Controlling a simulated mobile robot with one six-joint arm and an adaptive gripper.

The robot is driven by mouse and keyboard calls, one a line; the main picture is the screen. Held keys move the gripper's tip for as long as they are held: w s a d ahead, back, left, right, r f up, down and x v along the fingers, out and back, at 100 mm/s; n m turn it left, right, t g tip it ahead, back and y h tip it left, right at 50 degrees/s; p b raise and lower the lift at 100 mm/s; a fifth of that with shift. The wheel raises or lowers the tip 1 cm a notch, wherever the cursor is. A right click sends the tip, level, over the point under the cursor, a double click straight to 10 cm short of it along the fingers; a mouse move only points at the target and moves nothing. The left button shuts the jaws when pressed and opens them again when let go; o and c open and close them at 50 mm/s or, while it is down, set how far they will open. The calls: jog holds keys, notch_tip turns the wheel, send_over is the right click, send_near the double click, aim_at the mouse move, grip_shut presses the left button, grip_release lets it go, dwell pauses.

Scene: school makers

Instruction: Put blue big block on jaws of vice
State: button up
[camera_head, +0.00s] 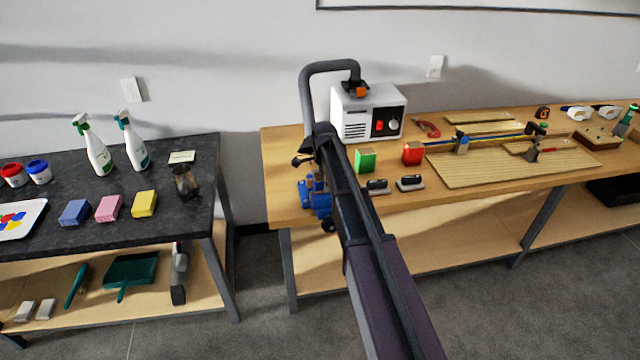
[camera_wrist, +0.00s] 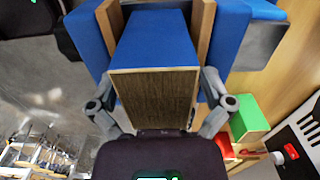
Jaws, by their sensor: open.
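The blue big block (camera_wrist: 155,42), with a brown wood-grain end face, sits between the two wooden-faced jaws of the blue vice (camera_wrist: 228,32) in the wrist view. One jaw pad (camera_wrist: 109,28) is on its left and the other (camera_wrist: 204,28) on its right. My gripper (camera_wrist: 157,100) is open, its fingers on either side of the block's near end. Whether a finger still touches it, I cannot tell. In the head view the vice (camera_head: 308,198) stands at the left end of the wooden bench; my arm hides much of that area, and I cannot make out the block there.
A green block (camera_head: 366,160) and a red block (camera_head: 412,154) stand on the wooden bench (camera_head: 283,160) right of my arm. A white power-supply box (camera_head: 360,98) is behind them. Boards and tools fill the right side. The dark table (camera_head: 120,225) at left holds sponges and spray bottles.

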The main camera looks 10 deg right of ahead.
notch_tip(320, 180, up, 13)
jog(key=p, duration=1.2)
jog(key=shift+p, duration=0.35)
dwell(0.4)
jog(key=s+a+n, duration=0.1)
jog(key=s+n, duration=1.7)
jog(key=s, duration=1.1)
jog(key=shift+a, duration=0.15)
